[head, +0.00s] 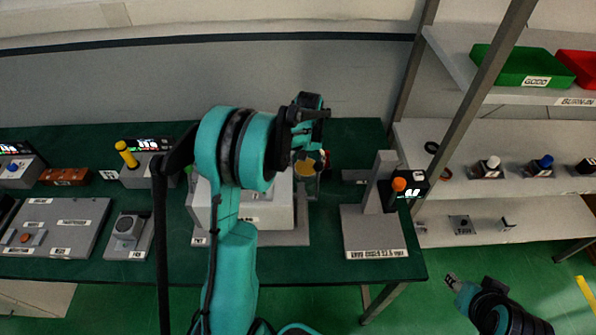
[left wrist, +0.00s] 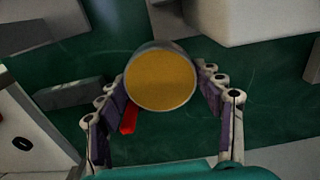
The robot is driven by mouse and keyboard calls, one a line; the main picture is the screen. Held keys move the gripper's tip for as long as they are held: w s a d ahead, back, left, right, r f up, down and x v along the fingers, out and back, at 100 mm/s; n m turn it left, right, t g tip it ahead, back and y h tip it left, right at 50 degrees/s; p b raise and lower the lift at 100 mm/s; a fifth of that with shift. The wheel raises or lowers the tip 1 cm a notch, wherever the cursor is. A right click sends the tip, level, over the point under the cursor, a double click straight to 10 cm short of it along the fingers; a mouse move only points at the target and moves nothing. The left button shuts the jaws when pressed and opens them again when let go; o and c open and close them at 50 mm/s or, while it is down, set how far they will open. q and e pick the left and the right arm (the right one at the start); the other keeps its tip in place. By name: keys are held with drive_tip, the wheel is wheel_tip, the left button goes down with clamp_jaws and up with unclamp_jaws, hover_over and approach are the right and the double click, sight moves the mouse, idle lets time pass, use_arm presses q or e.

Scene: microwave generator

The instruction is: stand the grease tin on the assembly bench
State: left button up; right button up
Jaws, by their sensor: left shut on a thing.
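The grease tin (left wrist: 160,80) is a grey round can with a yellow-orange top. In the left wrist view it sits between the two fingers of my left gripper (left wrist: 162,100), which is shut on it. In the head view the tin (head: 304,168) shows below my left gripper (head: 312,150), partly hidden by it. The green-topped assembly bench (head: 345,135) lies beneath. I cannot tell whether the tin touches the bench. My right gripper (head: 452,281) is off the bench at the lower right, over the floor; its jaws are too small to read.
A grey stand with an upright post (head: 375,230) is right of the tin. A pale box-shaped unit (head: 265,212) stands in front of it. A red piece (left wrist: 129,118) shows beside the tin. Left are grey fixtures (head: 60,225). A shelf rack (head: 450,150) stands at right.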

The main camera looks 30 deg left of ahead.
use_arm(q)
drive_tip(key=w+a+f, duration=0.2)
drive_tip(key=w+a+f+b, duration=0.1)
drive_tip(key=w+a+f, duration=0.1)
drive_tip(key=w+a, duration=0.1)
drive_tip(key=w+a+f, duration=0.2)
drive_tip(key=w, duration=0.1)
drive_tip(key=shift+a+f+b, duration=0.3)
drive_tip(key=shift+a+f, duration=0.05)
wheel_tip(320, 180, down, 4)
drive_tip(key=shift+r+b, duration=0.15)
drive_tip(key=shift+b, duration=0.4)
drive_tip(key=shift+f, duration=0.2)
drive_tip(key=shift+f, duration=0.15)
drive_tip(key=o, duration=1.4)
